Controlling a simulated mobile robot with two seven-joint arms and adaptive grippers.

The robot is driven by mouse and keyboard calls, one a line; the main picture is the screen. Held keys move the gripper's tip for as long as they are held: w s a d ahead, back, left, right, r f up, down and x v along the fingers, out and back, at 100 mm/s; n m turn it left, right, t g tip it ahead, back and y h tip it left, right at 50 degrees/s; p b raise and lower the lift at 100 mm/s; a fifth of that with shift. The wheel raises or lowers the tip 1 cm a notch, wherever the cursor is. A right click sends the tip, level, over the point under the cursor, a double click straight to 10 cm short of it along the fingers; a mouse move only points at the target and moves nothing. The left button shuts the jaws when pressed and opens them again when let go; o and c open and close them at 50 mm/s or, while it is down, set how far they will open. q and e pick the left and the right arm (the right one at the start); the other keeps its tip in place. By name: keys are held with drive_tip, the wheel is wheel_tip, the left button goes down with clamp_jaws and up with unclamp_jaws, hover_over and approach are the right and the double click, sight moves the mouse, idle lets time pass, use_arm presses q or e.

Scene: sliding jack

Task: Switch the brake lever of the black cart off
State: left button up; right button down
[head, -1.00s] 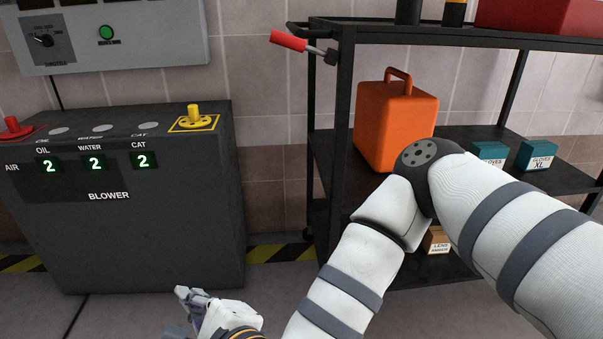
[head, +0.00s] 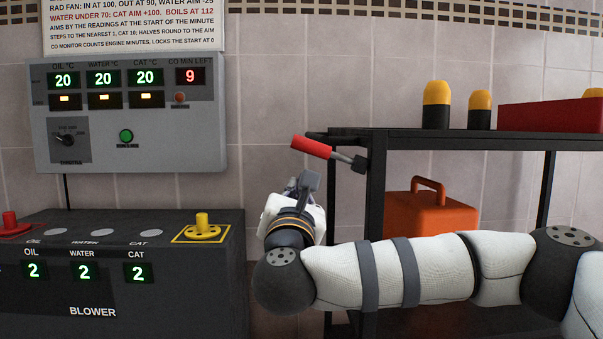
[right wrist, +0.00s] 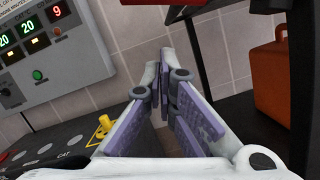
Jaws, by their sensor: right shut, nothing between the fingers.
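The black cart (head: 376,215) stands at the right in the head view. Its brake lever has a red handle (head: 312,147) that sticks out to the left from a dark bracket at the cart's top left corner, with the handle's free end slightly raised. My right gripper (head: 308,181) is shut and empty, with its fingertips pointing up just below the red handle. Whether they touch it I cannot tell. In the right wrist view the right gripper's fingers (right wrist: 167,65) are together, and a bit of red handle (right wrist: 145,2) shows at the top edge. My left gripper is out of view.
An orange case (head: 430,214) stands on the cart's lower shelf, partly behind my right arm. Yellow-topped black cylinders (head: 436,105) and a red box (head: 550,115) are on top. The blower box (head: 150,290) stands at the left, under a grey wall panel (head: 195,140).

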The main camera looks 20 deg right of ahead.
sight(330, 154)
drive_tip(key=shift+s+d+r, duration=0.1)
drive_tip(key=shift+d+r, duration=0.1)
drive_tip(key=shift+r, duration=0.55)
drive_tip(key=shift+s+d+r, duration=0.1)
drive_tip(key=shift+d+r, duration=0.1)
drive_tip(key=shift+r, duration=0.5)
